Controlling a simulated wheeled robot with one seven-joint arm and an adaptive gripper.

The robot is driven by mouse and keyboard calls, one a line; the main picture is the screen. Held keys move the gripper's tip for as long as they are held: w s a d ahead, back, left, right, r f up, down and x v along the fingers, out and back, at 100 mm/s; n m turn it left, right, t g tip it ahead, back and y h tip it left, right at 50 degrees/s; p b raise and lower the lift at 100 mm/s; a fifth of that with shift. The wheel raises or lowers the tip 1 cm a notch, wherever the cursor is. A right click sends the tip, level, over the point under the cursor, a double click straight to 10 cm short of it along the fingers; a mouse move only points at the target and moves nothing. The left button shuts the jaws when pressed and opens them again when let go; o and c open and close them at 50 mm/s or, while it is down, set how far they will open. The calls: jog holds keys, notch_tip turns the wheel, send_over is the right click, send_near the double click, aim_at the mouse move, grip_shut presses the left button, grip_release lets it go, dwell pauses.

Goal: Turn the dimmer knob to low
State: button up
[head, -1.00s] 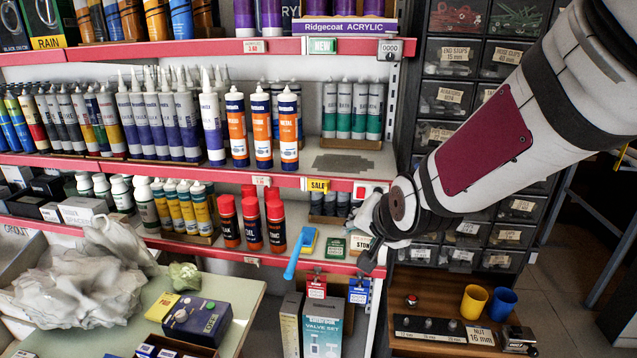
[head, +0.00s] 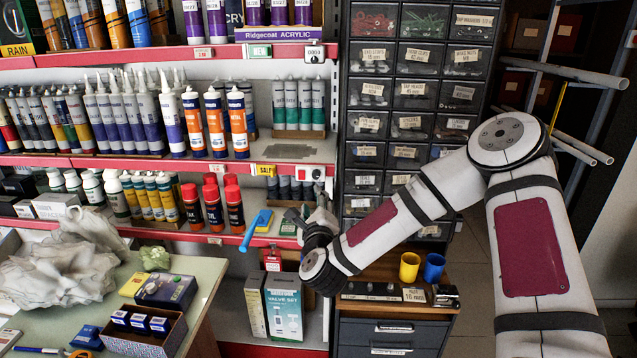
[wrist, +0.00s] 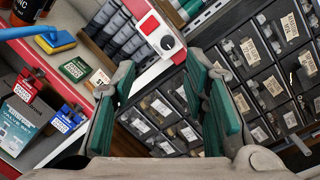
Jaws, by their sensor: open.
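In the head view the dimmer knob (head: 317,174) is small, at the right end of the middle red shelf edge. My gripper (wrist: 163,80) is open and empty, its two green-padded fingers apart. In the wrist view the knob lies beyond and between the fingertips, apart from them. In the head view my gripper (head: 307,212) is just below the knob. The knob's exact setting is too small to tell.
Small-parts drawers (head: 405,120) rise on the right. A yellow cup (head: 409,266) and a blue cup (head: 433,267) stand on the cabinet below.

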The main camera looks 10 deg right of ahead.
aim_at(316, 176)
jog(key=shift+m+h, duration=0.5)
jog(key=shift+m, duration=0.1)
jog(key=w+d, duration=0.1)
jog(key=w, duration=0.3)
jog(key=w+d, duration=0.1)
jog(key=w, duration=0.3)
jog(key=w+d, duration=0.1)
jog(key=w, duration=0.4)
jog(key=shift+d+b, duration=0.3)
jog(key=shift+b, duration=0.1)
grip_shut()
